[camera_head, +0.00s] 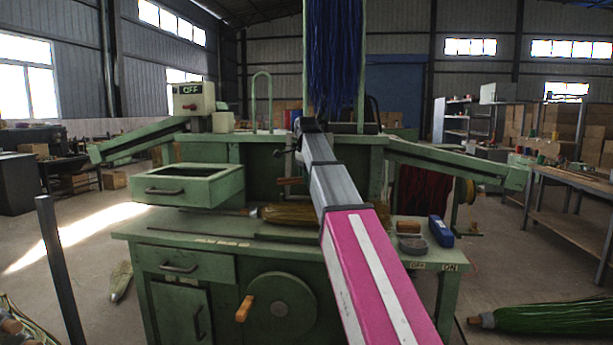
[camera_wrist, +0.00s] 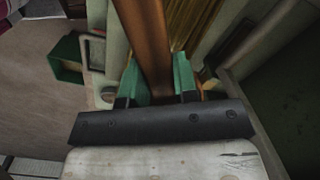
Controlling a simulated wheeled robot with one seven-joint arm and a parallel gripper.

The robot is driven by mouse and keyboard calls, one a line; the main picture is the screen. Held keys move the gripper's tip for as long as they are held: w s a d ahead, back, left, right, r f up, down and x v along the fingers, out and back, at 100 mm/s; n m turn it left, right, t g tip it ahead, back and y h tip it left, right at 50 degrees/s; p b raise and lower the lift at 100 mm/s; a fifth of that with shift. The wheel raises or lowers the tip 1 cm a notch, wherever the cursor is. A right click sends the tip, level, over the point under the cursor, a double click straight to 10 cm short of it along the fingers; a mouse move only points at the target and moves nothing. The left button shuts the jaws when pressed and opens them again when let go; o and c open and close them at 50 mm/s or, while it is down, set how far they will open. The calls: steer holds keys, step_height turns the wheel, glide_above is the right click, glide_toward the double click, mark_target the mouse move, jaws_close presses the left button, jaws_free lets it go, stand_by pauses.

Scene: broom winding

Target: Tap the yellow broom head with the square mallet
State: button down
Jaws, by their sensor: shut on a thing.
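In the wrist view, my gripper (camera_wrist: 158,82) has its green fingers shut on a brown wooden handle (camera_wrist: 150,40), which looks like the mallet's. The handle runs up out of that picture, so the mallet's head is not visible. The yellow broom head (camera_head: 288,214) lies on the green bench top in the head view, partly hidden behind my arm. Its yellow bristles (camera_wrist: 190,20) show just beyond and right of the handle in the wrist view. I cannot tell whether the mallet touches them. My gripper is hidden behind my arm in the head view.
The green winding machine (camera_head: 250,165) stands ahead, with an open drawer (camera_head: 188,187) at left and blue bristles (camera_head: 335,60) hanging above. A blue object (camera_head: 440,231) and a small tray (camera_head: 412,244) sit at the bench's right. A green broom (camera_head: 545,318) lies on the floor.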

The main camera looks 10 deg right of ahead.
step_height(320, 180, down, 7)
steer(key=shift+s+r, duration=0.15)
steer(key=shift+r, duration=0.05)
steer(key=shift+f, duration=0.1)
steer(key=shift+r, duration=3.1)
